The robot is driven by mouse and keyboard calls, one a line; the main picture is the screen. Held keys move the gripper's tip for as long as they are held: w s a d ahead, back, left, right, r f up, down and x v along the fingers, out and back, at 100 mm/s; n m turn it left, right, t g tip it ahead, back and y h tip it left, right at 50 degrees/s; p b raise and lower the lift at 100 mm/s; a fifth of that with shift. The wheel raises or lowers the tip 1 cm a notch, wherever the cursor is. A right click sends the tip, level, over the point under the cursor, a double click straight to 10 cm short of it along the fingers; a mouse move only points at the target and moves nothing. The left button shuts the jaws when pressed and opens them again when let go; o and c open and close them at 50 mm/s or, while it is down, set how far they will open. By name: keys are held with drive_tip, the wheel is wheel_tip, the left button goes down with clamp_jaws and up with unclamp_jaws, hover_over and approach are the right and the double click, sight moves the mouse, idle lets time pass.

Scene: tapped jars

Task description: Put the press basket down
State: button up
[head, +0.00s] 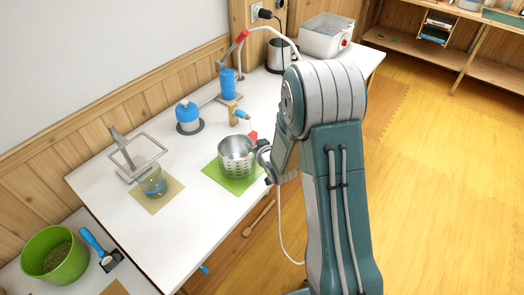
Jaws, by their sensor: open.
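The press basket (236,156) is a silver perforated metal cylinder with an open top. It appears to stand upright on a green mat (226,182) near the table's right edge. A red part (252,136) shows at its back right rim. My gripper (265,157) is at the basket's right side, with its jaws open. My arm hides part of the gripper, and I cannot tell whether a fingertip touches the basket.
On the white table (185,235) stand a glass jar (153,182) on a tan mat, a metal frame (128,157), a blue-topped jar (188,116) and a blue press (227,82). A green bowl (55,256) sits at the lower left. The table's front is clear.

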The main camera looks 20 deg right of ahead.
drive_tip(key=s+r+g, duration=0.2)
drive_tip(key=s+r, duration=0.5)
drive_tip(key=s, duration=0.4)
drive_tip(key=s+a+r+m+g+h, duration=0.1)
drive_tip(key=s+r+g, duration=0.2)
drive_tip(key=s+r, duration=0.5)
drive_tip(key=s+r+g, duration=0.2)
drive_tip(key=s+r, duration=0.6)
drive_tip(key=s, duration=0.6)
drive_tip(key=shift+s+a+m+g+h, duration=0.2)
drive_tip(key=shift+a+m+g+h, duration=0.1)
drive_tip(key=shift+h, duration=0.1)
